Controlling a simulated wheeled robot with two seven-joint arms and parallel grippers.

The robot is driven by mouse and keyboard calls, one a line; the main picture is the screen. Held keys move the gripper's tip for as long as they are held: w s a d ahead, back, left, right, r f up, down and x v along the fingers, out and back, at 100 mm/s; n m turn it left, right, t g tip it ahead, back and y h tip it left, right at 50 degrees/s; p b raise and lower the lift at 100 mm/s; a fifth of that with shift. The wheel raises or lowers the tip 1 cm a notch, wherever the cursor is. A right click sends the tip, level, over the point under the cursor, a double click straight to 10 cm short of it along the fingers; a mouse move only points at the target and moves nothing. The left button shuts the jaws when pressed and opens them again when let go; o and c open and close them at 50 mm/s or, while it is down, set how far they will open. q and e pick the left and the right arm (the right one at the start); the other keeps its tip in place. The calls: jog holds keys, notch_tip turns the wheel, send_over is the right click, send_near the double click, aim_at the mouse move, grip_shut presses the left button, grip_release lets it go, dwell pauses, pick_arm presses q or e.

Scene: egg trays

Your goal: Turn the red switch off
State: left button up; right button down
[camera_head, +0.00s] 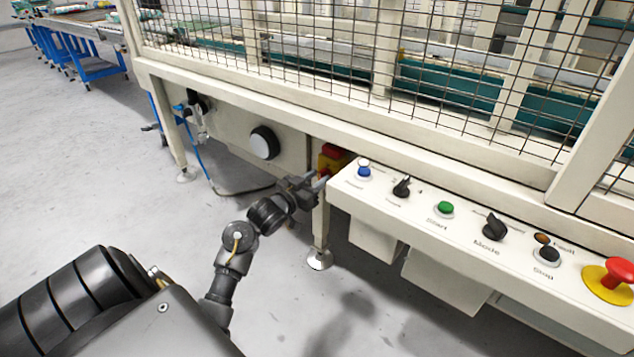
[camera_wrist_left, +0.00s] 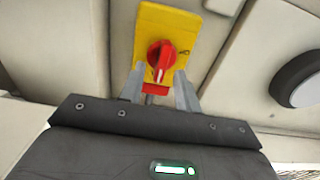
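The red switch (camera_wrist_left: 161,58) is a round rotary knob on a yellow plate (camera_wrist_left: 178,22), fixed to the cream machine frame. Its white mark runs close to upright, slightly tilted, in the left wrist view. In the head view the yellow and red switch box (camera_head: 331,160) shows behind my left gripper (camera_head: 318,181). In the left wrist view my left gripper (camera_wrist_left: 158,84) has its two fingers apart, one on each side below the knob. I cannot tell whether the fingers touch the knob. The right gripper is not in view.
A control panel (camera_head: 440,200) with buttons, black selectors and a red emergency stop (camera_head: 618,270) juts out at right. A round black and white dial (camera_head: 264,145) sits left of the switch. A blue hose (camera_head: 200,165) hangs further left. The floor (camera_head: 130,200) is clear at left.

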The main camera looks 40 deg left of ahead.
pick_arm(q)
jog(key=shift+w, duration=0.2)
grip_shut()
